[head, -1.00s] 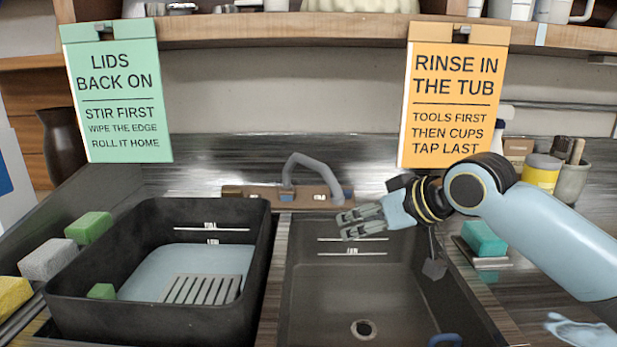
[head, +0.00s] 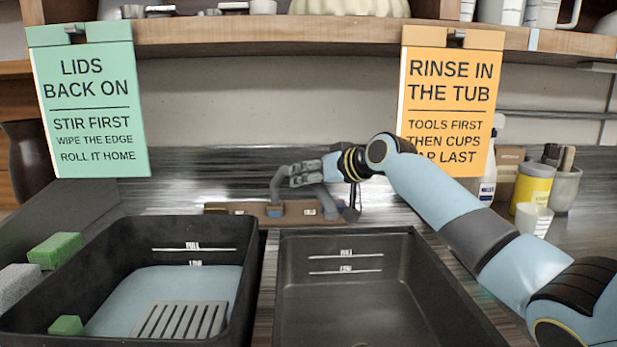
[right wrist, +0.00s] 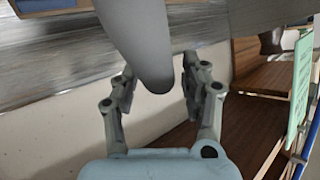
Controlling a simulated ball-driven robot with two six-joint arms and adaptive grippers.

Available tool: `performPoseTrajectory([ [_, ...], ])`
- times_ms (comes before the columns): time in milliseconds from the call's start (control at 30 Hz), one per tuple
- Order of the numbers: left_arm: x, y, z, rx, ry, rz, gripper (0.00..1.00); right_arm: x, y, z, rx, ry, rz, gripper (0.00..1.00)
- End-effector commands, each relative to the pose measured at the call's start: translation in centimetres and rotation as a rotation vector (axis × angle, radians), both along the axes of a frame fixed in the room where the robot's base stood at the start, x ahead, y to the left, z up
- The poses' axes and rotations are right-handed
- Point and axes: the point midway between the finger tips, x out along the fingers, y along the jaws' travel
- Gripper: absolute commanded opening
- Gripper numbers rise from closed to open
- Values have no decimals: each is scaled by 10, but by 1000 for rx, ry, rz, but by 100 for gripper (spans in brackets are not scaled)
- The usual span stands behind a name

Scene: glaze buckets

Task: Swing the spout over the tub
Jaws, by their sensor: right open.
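The grey curved spout (head: 277,188) rises from a wooden block behind the basins. My right gripper (head: 300,174) is at the upper part of the spout and hides some of its bend. In the right wrist view, the grey spout tube (right wrist: 150,50) comes down between the two spread fingers of the right gripper (right wrist: 160,88), with its rounded end near the fingertips. The fingers look apart from it. The black tub (head: 245,290) at the left holds pale blue water and a slotted grate. My left gripper is not in view.
A dark, empty basin (head: 375,295) lies right of the tub. A yellow jar (head: 533,188) and a white cup (head: 534,220) stand at the right. A green sign (head: 90,120) and an orange sign (head: 450,90) hang from the shelf.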

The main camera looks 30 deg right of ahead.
Motion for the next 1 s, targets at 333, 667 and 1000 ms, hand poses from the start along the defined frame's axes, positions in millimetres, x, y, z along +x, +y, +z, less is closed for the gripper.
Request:
performPoseTrajectory([
  [333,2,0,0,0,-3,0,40,2,1,-1,-1,1,1,39],
  [667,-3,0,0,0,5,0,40,2,1,-1,-1,1,1,0],
  [1000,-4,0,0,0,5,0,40,2,1,-1,-1,1,-1,0],
])
